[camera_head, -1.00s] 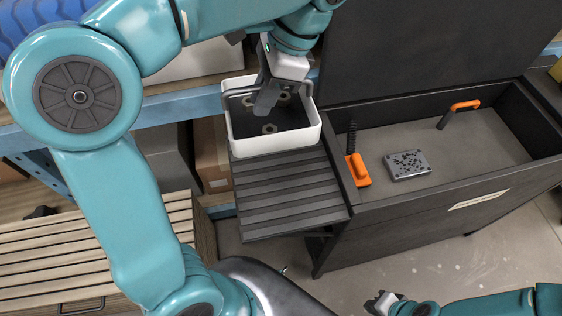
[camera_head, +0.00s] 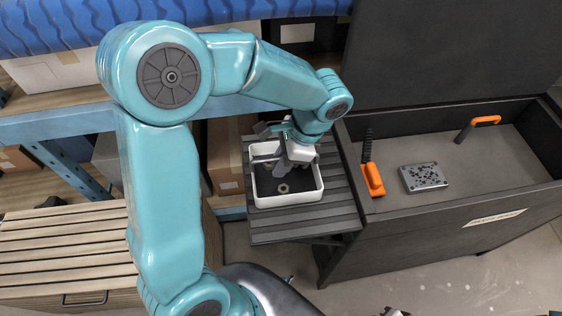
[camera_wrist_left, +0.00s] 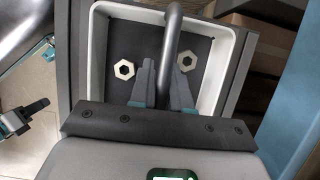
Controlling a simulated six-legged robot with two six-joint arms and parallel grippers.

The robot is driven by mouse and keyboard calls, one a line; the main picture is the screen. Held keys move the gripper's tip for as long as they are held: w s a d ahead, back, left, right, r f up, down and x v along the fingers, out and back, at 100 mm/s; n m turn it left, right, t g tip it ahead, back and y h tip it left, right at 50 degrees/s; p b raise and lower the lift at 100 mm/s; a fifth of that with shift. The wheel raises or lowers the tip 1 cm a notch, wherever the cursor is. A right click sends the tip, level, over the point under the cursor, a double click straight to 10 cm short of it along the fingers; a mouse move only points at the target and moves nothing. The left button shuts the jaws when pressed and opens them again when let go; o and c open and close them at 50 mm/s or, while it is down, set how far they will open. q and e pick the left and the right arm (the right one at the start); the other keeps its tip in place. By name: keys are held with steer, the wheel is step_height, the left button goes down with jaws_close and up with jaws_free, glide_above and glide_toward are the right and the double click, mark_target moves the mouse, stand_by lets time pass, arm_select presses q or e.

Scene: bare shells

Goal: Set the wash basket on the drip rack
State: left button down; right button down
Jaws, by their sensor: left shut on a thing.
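The wash basket (camera_head: 318,192) is a white-rimmed tray with a dark floor, a grey bar handle and hex nuts inside. It is level over the dark slatted drip rack (camera_head: 300,228), whose slats show on several sides of it. I cannot tell whether its base touches the slats. My left gripper (camera_head: 285,160) is shut on the handle. In the left wrist view the fingers (camera_wrist_left: 160,88) close around the handle bar (camera_wrist_left: 172,45), above the basket floor (camera_wrist_left: 128,38). Only a small tip of my right gripper (camera_head: 395,312) shows at the bottom edge.
Right of the rack stands a dark open-lidded tub (camera_head: 440,207) holding a perforated grey block (camera_head: 423,177) and an orange-handled tool (camera_head: 477,124). An orange-handled brush (camera_head: 373,178) is at its left rim. A slatted wooden bench (camera_head: 60,245) stands at left, shelving behind.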

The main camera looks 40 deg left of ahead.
arm_select(q)
steer(key=shift+f, duration=0.2)
steer(key=c, duration=1.1)
jaws_free()
steer(key=shift+r, duration=0.1)
steer(key=shift+r, duration=0.15)
steer(key=v, duration=1.1)
steer(key=shift+w+d+r, duration=0.1)
steer(key=shift+r, duration=0.25)
